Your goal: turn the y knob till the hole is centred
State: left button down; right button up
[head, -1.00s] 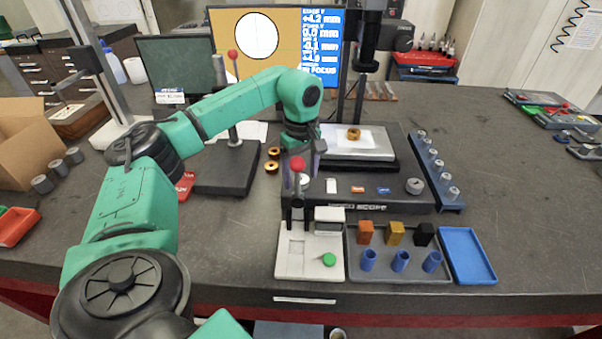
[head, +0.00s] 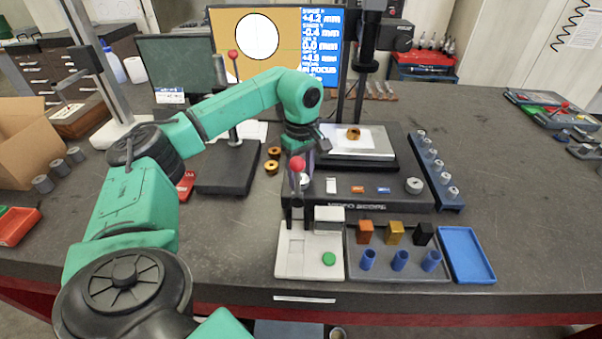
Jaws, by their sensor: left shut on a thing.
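The video scope (head: 357,204) stands mid-bench with a flat stage (head: 375,146) on top, bearing a small brass-coloured part (head: 353,134). A silver knob (head: 414,186) is at the right of its base; another knob (head: 304,181) is at the left. My left gripper (head: 305,174) points down at the left knob and is shut on it; fingers and a red ball partly hide the knob. I cannot read which knob is y. The screen (head: 222,66) shows the hole as a white circle (head: 257,36) above the middle of its tan picture, with a blurred blue readout beside it.
A press with a red ball lever (head: 297,164) and pale base (head: 293,264) stands in front of the gripper. Right of it are a grey tray (head: 405,272) with coloured blocks and blue cups, and a blue tray (head: 467,255). The right of the bench is mostly clear.

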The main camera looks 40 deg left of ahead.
pick_arm(q)
jog(key=n+p, duration=0.1)
jog(key=n, duration=0.6)
jog(key=shift+r, duration=0.1)
jog(key=n+p, duration=0.1)
jog(key=n, duration=0.5)
dwell(0.4)
jog(key=shift+c, duration=1.7)
grip_release()
